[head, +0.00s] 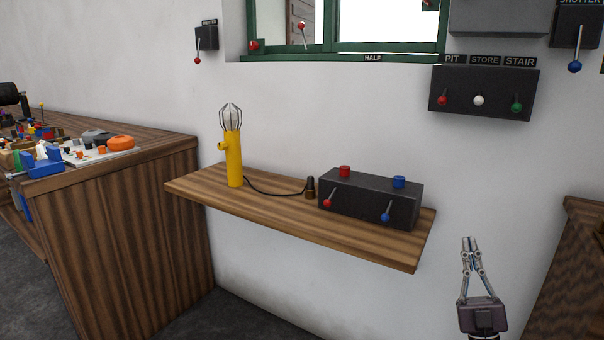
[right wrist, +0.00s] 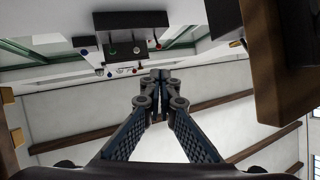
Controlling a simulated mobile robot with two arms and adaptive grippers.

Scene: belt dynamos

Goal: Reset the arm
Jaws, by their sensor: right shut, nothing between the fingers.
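My right gripper (head: 467,245) points upward at the lower right of the head view, to the right of the wooden shelf (head: 290,215) and apart from it. Its fingers are shut with nothing between them. The right wrist view also shows the shut fingertips (right wrist: 160,76), with a white ceiling and brown beams beyond them. My left gripper does not show in the head view.
A black box (head: 368,203) with two levers and a yellow caged lamp (head: 233,158) stand on the shelf. A wall switch box (head: 484,93) hangs above my right gripper. Wooden furniture (head: 570,270) stands at the right edge. A cluttered workbench (head: 110,165) is left.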

